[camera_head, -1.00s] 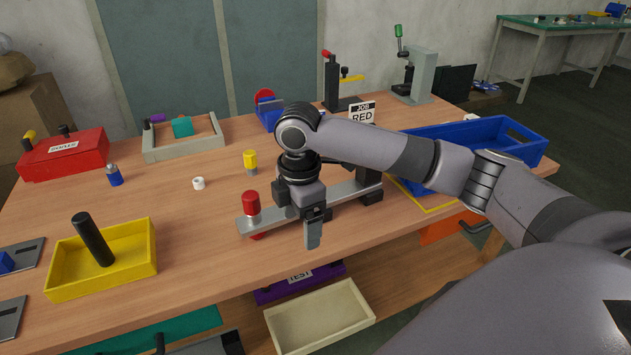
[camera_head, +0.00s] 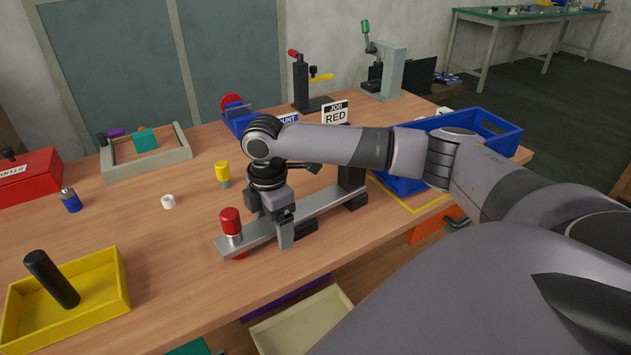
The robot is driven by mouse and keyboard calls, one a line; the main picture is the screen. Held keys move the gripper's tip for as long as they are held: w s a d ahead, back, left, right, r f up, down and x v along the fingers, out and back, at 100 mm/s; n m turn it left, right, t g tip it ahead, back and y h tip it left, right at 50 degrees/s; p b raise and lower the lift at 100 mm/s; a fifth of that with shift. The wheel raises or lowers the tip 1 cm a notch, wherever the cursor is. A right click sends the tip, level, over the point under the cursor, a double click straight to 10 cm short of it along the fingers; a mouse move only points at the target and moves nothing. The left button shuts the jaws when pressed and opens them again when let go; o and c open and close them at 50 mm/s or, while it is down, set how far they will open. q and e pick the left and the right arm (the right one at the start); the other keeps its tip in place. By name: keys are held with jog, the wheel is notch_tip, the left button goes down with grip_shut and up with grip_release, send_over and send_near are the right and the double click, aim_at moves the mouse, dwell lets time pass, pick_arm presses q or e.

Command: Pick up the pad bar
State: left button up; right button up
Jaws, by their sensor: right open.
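The pad bar (camera_head: 318,205) is a long grey bar above the bench, running from front left to back right. A red knob (camera_head: 230,221) with a silver collar stands on its left end, and a bit of red shows beneath. A dark block (camera_head: 351,174) stands at its right end. My right gripper (camera_head: 277,226) is open over the bar's left-middle part and points down. Its near finger shows at the bar's front side; the far finger is mostly hidden by the wrist. I cannot tell whether the fingers touch the bar. My left gripper is not in view.
A yellow tray (camera_head: 112,316) with a black handle lies front left. A blue crate (camera_head: 507,143) sits behind my right forearm. The wood between bar and yellow tray is clear.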

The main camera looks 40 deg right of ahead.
jog(key=c, duration=1.3)
